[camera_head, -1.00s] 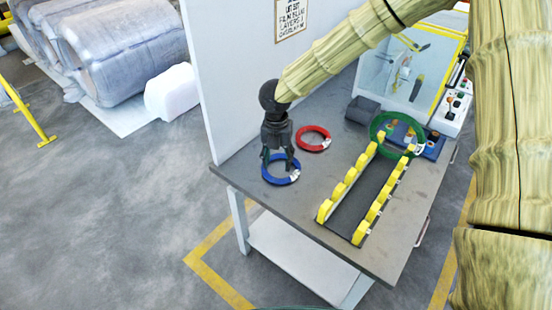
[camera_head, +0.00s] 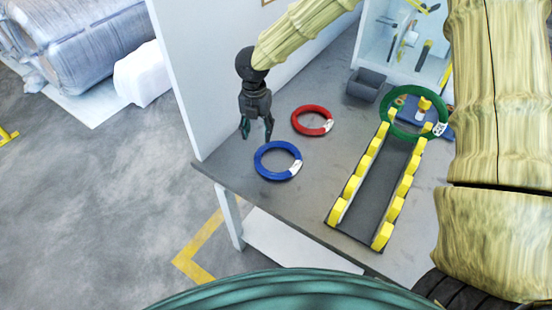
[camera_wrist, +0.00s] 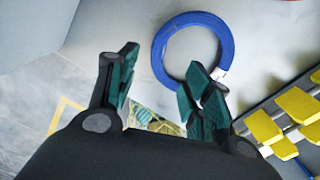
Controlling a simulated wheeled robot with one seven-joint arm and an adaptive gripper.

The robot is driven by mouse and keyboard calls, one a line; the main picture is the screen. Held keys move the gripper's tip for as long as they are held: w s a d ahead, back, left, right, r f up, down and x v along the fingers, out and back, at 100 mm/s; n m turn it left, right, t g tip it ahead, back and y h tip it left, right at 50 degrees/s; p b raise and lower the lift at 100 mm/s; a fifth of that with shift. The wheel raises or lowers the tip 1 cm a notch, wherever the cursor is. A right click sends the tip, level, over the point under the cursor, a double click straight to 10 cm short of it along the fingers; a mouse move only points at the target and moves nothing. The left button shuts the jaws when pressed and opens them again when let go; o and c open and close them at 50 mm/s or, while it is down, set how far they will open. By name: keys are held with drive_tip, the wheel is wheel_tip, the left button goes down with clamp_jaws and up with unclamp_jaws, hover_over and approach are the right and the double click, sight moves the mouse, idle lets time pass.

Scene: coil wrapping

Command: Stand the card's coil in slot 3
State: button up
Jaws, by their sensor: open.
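A blue coil (camera_head: 262,165) with a white tag lies flat on the table near its left end; it also shows in the wrist view (camera_wrist: 160,50), just beyond my fingertips. A red coil (camera_head: 297,115) with a white tag lies flat behind it. My gripper (camera_head: 257,132) is open and empty, above and to the left of the blue coil. In the wrist view, the right finger overlaps the coil's near edge. The card is cut off at the top in the head view; its text is not readable.
A blue base (camera_head: 408,104) sits behind the rack. A white panel (camera_head: 200,70) rises along the table's back left. The table between the coils and rack is clear.

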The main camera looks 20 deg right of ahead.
drive_tip(key=p, duration=0.1)
hover_over(258, 154)
drive_tip(key=shift+s+f, duration=0.15)
drive_tip(key=shift+f, duration=1.3)
drive_tip(key=shift+s+f, duration=0.1)
drive_tip(key=shift+f, duration=1.35)
drive_tip(key=shift+w+f+p, duration=0.15)
drive_tip(key=shift+f+p, duration=0.8)
drive_tip(key=shift+f, duration=1.45)
drive_tip(key=shift+c, duration=0.4)
clamp_jaws()
